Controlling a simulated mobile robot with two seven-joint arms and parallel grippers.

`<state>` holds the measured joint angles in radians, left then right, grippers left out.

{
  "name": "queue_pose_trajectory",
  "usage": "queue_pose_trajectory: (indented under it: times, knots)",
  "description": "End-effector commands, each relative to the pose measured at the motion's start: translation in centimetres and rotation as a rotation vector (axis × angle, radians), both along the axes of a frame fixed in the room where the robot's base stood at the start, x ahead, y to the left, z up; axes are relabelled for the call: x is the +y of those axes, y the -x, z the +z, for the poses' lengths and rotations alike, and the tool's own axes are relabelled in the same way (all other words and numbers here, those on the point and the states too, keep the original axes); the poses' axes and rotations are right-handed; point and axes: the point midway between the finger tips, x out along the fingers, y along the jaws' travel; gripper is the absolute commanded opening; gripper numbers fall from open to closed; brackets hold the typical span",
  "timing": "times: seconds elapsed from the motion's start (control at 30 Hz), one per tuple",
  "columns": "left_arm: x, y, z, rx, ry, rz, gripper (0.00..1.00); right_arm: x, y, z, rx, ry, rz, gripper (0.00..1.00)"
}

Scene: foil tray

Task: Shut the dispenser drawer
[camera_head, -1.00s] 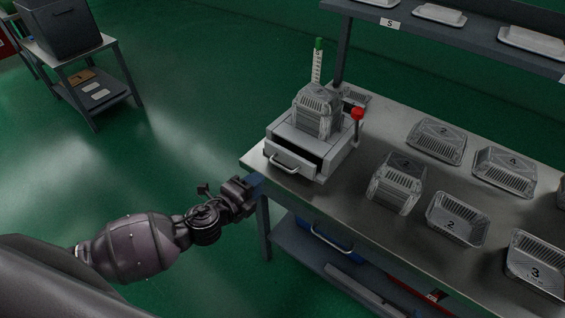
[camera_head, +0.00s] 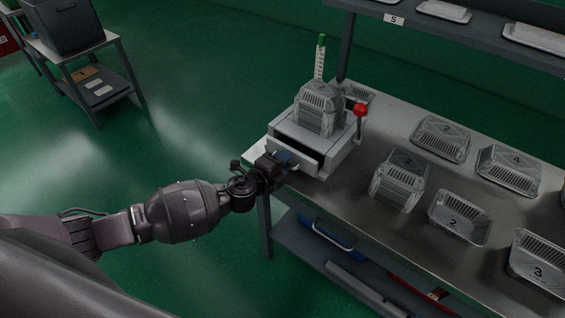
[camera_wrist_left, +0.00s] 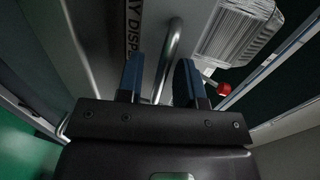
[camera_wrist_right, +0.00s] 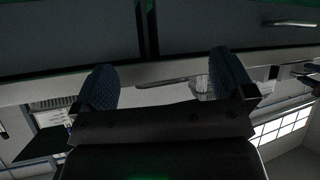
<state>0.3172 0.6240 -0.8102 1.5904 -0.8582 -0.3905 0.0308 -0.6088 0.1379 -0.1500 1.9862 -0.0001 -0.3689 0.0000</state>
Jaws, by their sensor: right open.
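The grey dispenser (camera_head: 340,155) stands on the near left corner of the steel bench, with a stack of foil trays (camera_head: 318,110) on top. Its drawer (camera_head: 312,168) is partly pulled out, and the dark inside shows behind its front. My left gripper (camera_head: 287,158) is at the drawer front and hides most of the handle. In the left wrist view, the metal handle (camera_wrist_left: 170,50) passes between the two blue fingers (camera_wrist_left: 160,85), with gaps beside it. That gripper is open around the handle. My right gripper (camera_wrist_right: 163,75) is open and empty in its own wrist view.
A red knob (camera_head: 360,109) rises beside the dispenser. Several numbered foil trays (camera_head: 441,138) lie on the bench (camera_head: 350,208) to the right. A shelf (camera_head: 480,33) runs above the back. A side table (camera_head: 80,58) with a grey bin stands far left.

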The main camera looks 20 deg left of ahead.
Motion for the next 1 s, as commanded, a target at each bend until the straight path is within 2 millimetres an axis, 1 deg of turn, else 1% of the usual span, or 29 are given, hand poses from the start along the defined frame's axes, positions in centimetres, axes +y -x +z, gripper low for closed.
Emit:
queue_pose_trajectory:
  times: [0.17, 0.27, 0.4, 0.73, 0.87, 1.0]
  knots:
    - [0.0, 0.0, 0.0, 0.0, 0.0, 0.0, 0.34, 0.1, -0.5, 0.3, -0.01, -0.001, 0.003, 1.0]
    - [0.0, 0.0, 0.0, 0.0, 0.0, 0.0, 0.21, 0.1, -0.7, 0.5, -0.017, -0.001, 0.005, 1.0]
    - [0.0, 0.0, 0.0, 0.0, 0.0, 0.0, 0.0, 0.1, -1.0, 0.8, -0.024, 0.002, 0.007, 1.0]
    - [-0.1, -0.2, 0.0, 0.0, -0.001, 0.0, 0.0, 0.0, -0.7, 0.6, -0.018, 0.004, 0.008, 1.0]
    - [-0.6, -1.6, -0.1, -0.001, 0.0, 0.002, 0.0, -0.1, -0.3, 0.0, -0.008, 0.005, 0.006, 1.0]
    - [-1.2, -3.5, -0.1, -0.001, 0.0, 0.002, 0.0, -0.2, 0.3, -0.7, 0.006, 0.005, 0.004, 1.0]
